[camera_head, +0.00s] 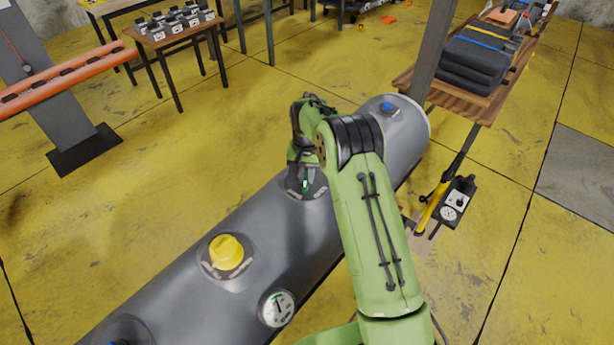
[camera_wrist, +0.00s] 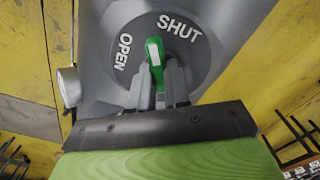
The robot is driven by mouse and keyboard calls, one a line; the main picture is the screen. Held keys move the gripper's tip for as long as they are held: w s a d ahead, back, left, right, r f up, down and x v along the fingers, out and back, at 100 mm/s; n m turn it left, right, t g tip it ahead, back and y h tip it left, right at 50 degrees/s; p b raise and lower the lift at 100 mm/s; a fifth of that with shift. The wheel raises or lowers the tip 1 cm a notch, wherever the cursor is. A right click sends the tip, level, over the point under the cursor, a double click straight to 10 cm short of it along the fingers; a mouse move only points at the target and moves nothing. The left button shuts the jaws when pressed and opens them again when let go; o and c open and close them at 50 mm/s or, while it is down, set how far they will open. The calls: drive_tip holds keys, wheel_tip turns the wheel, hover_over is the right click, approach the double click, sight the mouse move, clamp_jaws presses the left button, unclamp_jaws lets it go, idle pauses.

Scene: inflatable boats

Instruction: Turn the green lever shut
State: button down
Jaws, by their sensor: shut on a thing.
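The green lever (camera_wrist: 155,52) sits on a round grey dial plate (camera_wrist: 187,27) marked OPEN on the left and SHUT at the upper right. The lever points up in the wrist view, between the two words and tilted slightly toward neither clearly. My gripper (camera_wrist: 159,88) is shut on the lever, with a dark finger on each side of its lower part. In the head view my gripper (camera_head: 304,180) reaches down to the grey tube, and only a small bit of the green lever (camera_head: 305,186) shows. The fingers hide the lever's lower end.
The dial is on a long grey inflatable tube (camera_head: 190,285). A yellow cap (camera_head: 227,252), a pressure gauge (camera_head: 277,308) and a blue valve (camera_head: 388,107) are also on it. A wooden table (camera_head: 172,38) with several small devices stands at the back left. Open yellow floor lies between.

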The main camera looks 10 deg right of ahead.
sight(305, 176)
drive_tip(key=m+b, duration=0.1)
drive_tip(key=m, duration=0.5)
drive_tip(key=shift+w+a, duration=0.15)
drive_tip(key=shift+m, duration=0.4)
drive_tip(key=c, duration=1.1)
unclamp_jaws()
wheel_tip(305, 176, up, 16)
drive_tip(key=shift+f+p, duration=0.1)
drive_tip(key=shift+p, duration=0.85)
